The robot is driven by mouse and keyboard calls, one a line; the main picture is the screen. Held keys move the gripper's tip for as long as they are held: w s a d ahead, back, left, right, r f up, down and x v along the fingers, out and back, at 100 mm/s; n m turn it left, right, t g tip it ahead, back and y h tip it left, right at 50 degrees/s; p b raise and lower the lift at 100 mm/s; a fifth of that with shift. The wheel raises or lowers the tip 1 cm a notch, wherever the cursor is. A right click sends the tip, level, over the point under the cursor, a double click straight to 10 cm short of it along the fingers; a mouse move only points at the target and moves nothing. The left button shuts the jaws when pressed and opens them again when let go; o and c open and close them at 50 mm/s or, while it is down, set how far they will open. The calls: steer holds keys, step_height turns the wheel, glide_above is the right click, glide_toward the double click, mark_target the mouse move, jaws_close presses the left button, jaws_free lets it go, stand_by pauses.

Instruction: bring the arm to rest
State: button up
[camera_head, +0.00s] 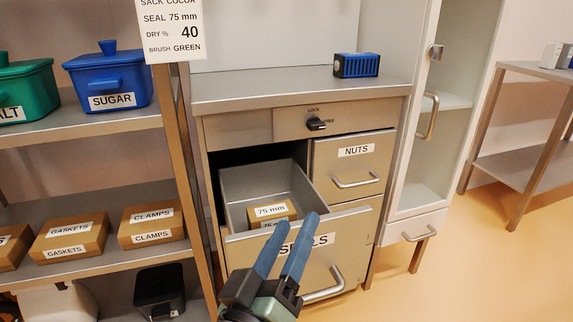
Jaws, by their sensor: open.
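My gripper (288,246) shows at the bottom middle, with its two blue fingers apart and nothing between them. It is in front of the pulled-out drawer (243,190), whose front label is partly hidden by the fingers. Inside the drawer is a box (271,211) labelled 75 mm. The drawer's handle (324,284) is just right of my gripper; I cannot tell whether they touch.
A shut NUTS drawer (353,165) and a lock knob (316,124) are on the cabinet. A blue-black block (356,65) lies on the counter (290,88). Shelves at left hold a SUGAR bin (108,78) and boxes (152,224). Floor at right (460,275) is clear.

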step_height(320, 180, up, 21)
steer(key=s+m+t+y+p, duration=0.2)
steer(key=m+t+y, duration=0.1)
steer(key=t, duration=0.2)
steer(key=s+r+t+y+p, duration=0.1)
steer(key=s+r+t+y, duration=0.1)
steer(key=s+r, duration=0.35)
steer(key=s+r+t+y+p, duration=0.1)
steer(key=s+r+t+y, duration=0.1)
steer(key=r, duration=0.7)
step_height(320, 180, up, 36)
steer(key=p, duration=3.7)
steer(key=shift+w+a+r, duration=0.15)
steer(key=shift+w+a, duration=0.25)
